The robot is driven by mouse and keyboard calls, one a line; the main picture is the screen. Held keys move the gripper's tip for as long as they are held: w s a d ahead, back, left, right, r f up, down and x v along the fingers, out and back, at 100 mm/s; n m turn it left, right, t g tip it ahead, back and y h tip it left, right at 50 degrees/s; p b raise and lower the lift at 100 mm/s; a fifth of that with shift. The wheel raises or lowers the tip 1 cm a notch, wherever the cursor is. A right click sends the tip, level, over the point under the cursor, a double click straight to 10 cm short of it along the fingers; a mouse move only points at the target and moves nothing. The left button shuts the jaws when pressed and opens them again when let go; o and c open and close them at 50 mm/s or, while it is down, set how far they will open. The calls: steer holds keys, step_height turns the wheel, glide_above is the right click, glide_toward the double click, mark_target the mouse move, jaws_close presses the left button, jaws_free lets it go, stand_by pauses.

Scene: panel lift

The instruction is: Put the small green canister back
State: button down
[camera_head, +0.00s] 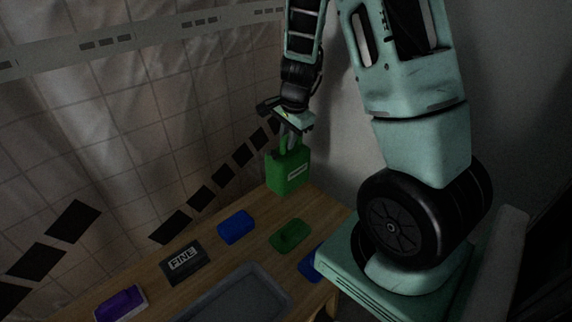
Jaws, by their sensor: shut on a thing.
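The small green canister (287,171) is at the far right corner of the wooden table, with a pale label on its front and a handle on top. It looks upright. My gripper (290,143) comes down from above and is shut on the canister's handle. The fingers partly hide the handle. I cannot tell whether the canister's base touches the table or hangs just above it.
On the wooden table (213,257) are a blue block (236,227), a green block (289,236), a dark block marked FINE (184,263), a purple block (121,304) and a grey tray (195,312). Another blue piece (309,266) sits at the right edge. A tiled wall stands behind.

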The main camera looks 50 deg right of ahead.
mark_target(288, 154)
steer(key=shift+f+b, duration=0.7)
steer(key=shift+f, duration=2.05)
steer(key=c, duration=1.4)
jaws_free()
steer(key=shift+o, duration=0.2)
